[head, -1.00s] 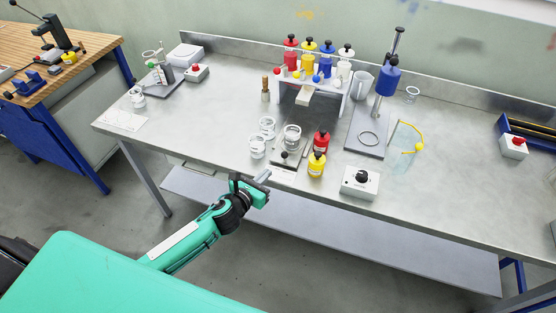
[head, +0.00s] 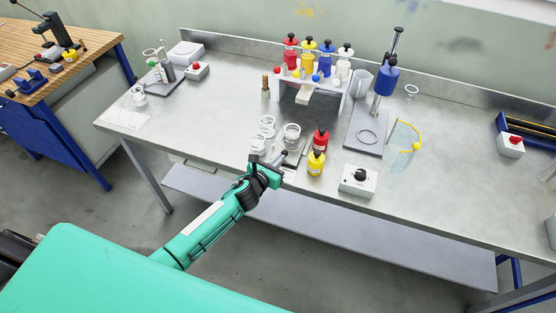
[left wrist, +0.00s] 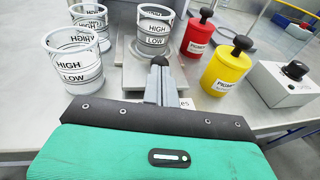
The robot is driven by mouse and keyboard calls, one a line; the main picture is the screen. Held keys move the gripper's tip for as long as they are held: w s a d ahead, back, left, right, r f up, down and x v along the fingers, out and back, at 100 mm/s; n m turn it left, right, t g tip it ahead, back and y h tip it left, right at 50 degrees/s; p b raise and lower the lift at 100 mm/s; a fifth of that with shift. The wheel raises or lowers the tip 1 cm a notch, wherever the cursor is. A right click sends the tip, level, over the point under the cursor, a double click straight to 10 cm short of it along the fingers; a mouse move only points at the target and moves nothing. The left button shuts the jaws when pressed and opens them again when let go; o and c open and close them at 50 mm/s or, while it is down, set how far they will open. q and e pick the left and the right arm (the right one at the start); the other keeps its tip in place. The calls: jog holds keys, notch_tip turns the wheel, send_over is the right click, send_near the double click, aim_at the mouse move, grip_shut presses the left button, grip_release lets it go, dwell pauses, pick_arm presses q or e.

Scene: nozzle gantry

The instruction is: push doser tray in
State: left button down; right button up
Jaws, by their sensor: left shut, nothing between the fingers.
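The doser tray (left wrist: 135,72) is a grey metal plate with a black knob (left wrist: 159,61) at its front. It sticks out in front of the nozzle gantry (head: 313,88). A clear cup marked HIGH and LOW (left wrist: 152,30) stands on it, and the cup also shows in the head view (head: 291,134). My left gripper (head: 283,156) is shut and empty at the front of the tray, and partly hides it in the head view. In the left wrist view its fingers (left wrist: 165,84) are right at the knob; I cannot tell if they touch. My right gripper is out of view.
Two clear cups (left wrist: 72,62) stand left of the tray. A red bottle (head: 320,140) and a yellow bottle (head: 316,163) stand close on its right. A white box with a black dial (head: 358,180) is farther right.

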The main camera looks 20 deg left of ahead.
aim_at(287, 141)
pick_arm(q)
jog(key=b+x, duration=0.1)
jog(key=x, duration=0.1)
jog(key=a+x, duration=0.1)
jog(key=x, duration=0.2)
jog(key=r+b+x, duration=0.1)
jog(key=x, duration=0.1)
jog(key=shift+w+a+b, duration=0.15)
jog(key=shift+w+b, duration=0.15)
jog(key=shift+w, duration=0.3)
jog(key=shift+w+r, duration=0.15)
jog(key=shift+w, duration=0.5)
jog(key=shift+a, duration=0.1)
